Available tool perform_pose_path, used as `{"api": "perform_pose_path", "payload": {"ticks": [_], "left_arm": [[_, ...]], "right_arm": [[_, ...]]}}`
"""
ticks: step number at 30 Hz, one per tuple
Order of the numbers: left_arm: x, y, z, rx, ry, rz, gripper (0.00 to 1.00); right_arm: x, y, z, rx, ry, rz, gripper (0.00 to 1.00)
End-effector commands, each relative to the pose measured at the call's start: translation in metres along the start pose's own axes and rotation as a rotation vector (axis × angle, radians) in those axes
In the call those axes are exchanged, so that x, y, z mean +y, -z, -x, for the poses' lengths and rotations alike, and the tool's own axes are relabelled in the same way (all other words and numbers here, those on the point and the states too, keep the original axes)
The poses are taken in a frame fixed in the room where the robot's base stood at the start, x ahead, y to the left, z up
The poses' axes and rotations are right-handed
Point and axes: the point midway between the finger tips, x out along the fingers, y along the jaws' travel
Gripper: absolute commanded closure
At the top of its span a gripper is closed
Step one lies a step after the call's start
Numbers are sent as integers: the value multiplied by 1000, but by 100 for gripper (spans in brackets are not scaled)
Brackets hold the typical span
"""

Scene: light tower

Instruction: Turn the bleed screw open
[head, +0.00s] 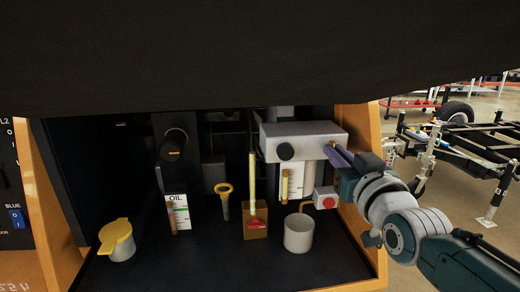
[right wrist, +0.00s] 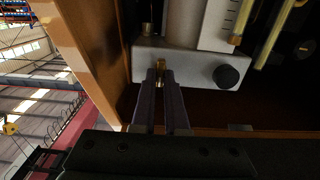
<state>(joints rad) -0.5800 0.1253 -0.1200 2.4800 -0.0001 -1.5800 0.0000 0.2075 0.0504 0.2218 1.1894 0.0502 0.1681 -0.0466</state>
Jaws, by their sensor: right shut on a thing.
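The bleed screw (right wrist: 160,65) is a small brass fitting on the face of a grey block (right wrist: 196,68), seen in the right wrist view. The same block (head: 310,132) shows in the head view, on the right side of the open cabinet. My right gripper (right wrist: 161,78) is shut on the bleed screw, with a finger on each side of it. In the head view my right gripper (head: 334,151) reaches the right end of the block from the right, and the screw is hidden there. My left gripper is not in view.
A black knob (head: 285,151) sits on the block beside the screw. Below stand a grey mug (head: 299,234), a box with a red button (head: 326,199), a small brown box (head: 255,226) and a yellow-lidded jug (head: 117,242). The cabinet's wooden side (head: 366,200) is close to my right arm.

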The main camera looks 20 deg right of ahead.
Motion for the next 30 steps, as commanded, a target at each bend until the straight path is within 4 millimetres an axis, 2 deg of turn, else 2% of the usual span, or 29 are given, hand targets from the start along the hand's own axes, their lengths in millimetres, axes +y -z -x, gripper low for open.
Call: {"api": "perform_pose_path", "payload": {"ticks": [14, 20, 30], "left_arm": [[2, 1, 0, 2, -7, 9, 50], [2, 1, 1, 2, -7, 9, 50], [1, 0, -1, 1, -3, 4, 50]], "right_arm": [[0, 0, 0, 0, 0, -67, 100], [1, 1, 0, 1, 1, -200, 100], [2, 0, 0, 1, 1, -516, 100]]}}
